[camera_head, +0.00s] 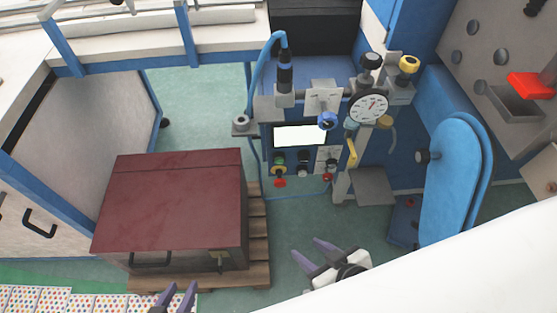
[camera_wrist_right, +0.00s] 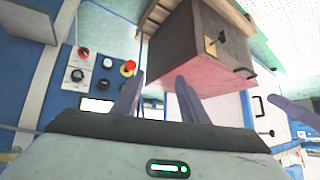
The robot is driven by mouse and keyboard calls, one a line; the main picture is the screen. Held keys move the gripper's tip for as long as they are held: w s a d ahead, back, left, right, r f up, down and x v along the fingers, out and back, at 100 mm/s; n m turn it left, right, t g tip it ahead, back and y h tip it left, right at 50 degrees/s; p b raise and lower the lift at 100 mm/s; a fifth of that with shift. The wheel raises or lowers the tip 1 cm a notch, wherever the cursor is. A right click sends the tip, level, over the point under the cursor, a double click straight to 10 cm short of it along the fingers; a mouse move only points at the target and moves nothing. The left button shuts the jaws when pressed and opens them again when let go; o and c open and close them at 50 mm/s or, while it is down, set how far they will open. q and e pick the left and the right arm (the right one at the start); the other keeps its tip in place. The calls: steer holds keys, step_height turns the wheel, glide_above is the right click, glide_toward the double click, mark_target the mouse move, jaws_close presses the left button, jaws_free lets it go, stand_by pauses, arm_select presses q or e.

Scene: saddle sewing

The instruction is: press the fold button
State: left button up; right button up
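The control panel (camera_head: 291,165) is on the front of the blue machine in the head view, below a small white screen (camera_head: 300,136). It carries several buttons and knobs, among them a green one (camera_head: 278,157) and a red one (camera_head: 279,183). No label is legible, so I cannot tell which is the fold button. The right wrist view shows a red knob (camera_wrist_right: 128,68) and a black knob (camera_wrist_right: 77,76) on the panel. My right gripper (camera_head: 314,254) is open and empty, in front of and apart from the panel. My left gripper (camera_head: 177,294) is open at the bottom edge.
A dark red-topped box (camera_head: 175,198) stands on a wooden pallet (camera_head: 258,235) left of the machine. A dial gauge (camera_head: 369,104) and yellow-handled lever (camera_head: 351,152) are at the panel's right. A blue padded arm (camera_head: 450,180) stands further right. Green floor (camera_head: 300,215) is clear before the panel.

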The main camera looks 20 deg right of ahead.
jaws_close()
stand_by(1.4)
